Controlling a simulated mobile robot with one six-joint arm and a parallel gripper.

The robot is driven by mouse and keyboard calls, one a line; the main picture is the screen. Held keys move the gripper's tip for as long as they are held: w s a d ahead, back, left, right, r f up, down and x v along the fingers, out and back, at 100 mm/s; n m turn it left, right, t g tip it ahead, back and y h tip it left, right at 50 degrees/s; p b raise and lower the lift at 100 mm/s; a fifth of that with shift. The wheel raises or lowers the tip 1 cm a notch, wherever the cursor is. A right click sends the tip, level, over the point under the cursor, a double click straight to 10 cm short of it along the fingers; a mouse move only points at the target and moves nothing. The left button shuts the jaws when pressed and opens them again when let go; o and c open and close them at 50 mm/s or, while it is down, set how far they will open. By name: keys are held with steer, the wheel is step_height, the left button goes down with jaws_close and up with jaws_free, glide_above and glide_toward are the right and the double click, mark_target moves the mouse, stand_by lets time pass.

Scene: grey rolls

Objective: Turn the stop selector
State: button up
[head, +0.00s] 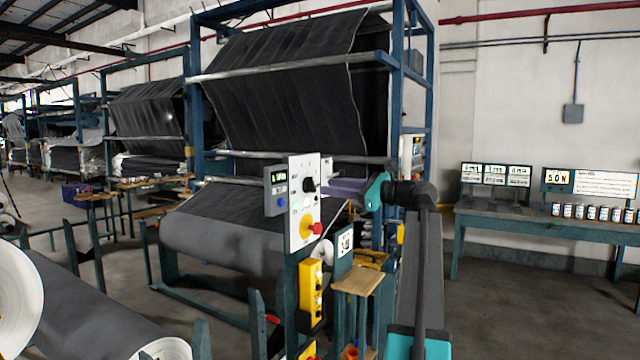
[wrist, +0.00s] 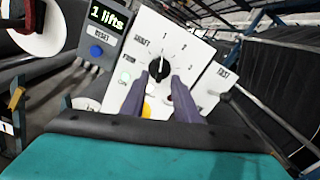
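The stop selector is a black knob (wrist: 159,68) on a tilted-looking white panel (wrist: 190,50) in the wrist view. Its pale mark points roughly up, near the printed 1; other marks ring it. In the head view the knob (head: 309,185) sits on the upper part of the upright white panel (head: 297,208). My gripper (wrist: 161,76) has two purple fingers, one on each side of the knob's lower part in the wrist view. The fingers look apart; contact is not visible.
A display box (wrist: 103,22) reading "1 lifts" with a blue button adjoins the panel. A red button on a yellow base (head: 314,229) is below the knob. A yellow control box (head: 311,290) and a small wooden shelf (head: 358,281) are lower down. Large grey rolls lie left.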

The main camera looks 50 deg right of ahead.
mark_target(310, 184)
steer(key=shift+p+x, duration=0.5)
steer(key=shift+x, duration=2)
jaws_close()
